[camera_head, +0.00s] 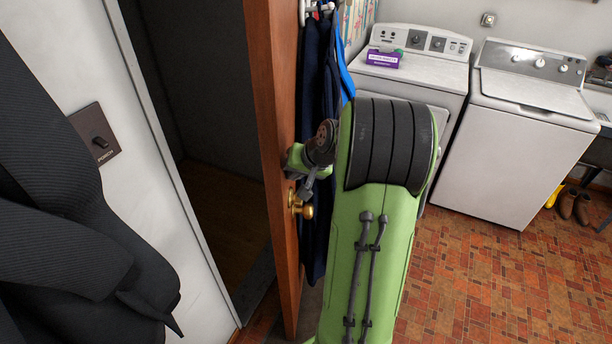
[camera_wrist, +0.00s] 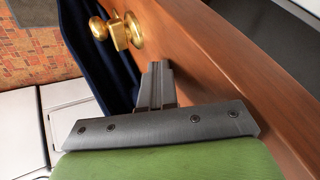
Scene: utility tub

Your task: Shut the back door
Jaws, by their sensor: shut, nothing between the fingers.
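The back door (camera_head: 272,110) is brown wood and stands open, seen nearly edge-on in the head view. The dark doorway shows to its left. A brass knob (camera_head: 302,207) sits on the door near its edge. In the wrist view the door (camera_wrist: 215,65) fills the upper right, with the knob (camera_wrist: 120,32) at the upper left. My gripper (camera_wrist: 157,72) is shut and empty, close to the door below the knob in that picture. I cannot tell whether the fingertips touch the wood. In the head view my green arm hides much of the area right of the door.
Dark blue clothes (camera_head: 316,80) hang just right of the door. A white dryer (camera_head: 450,80) and a washer (camera_head: 500,150) stand behind. A dark coat (camera_head: 70,210) hangs at the left beside a wall switch (camera_head: 95,143). The tiled floor (camera_head: 480,290) is clear at the lower right.

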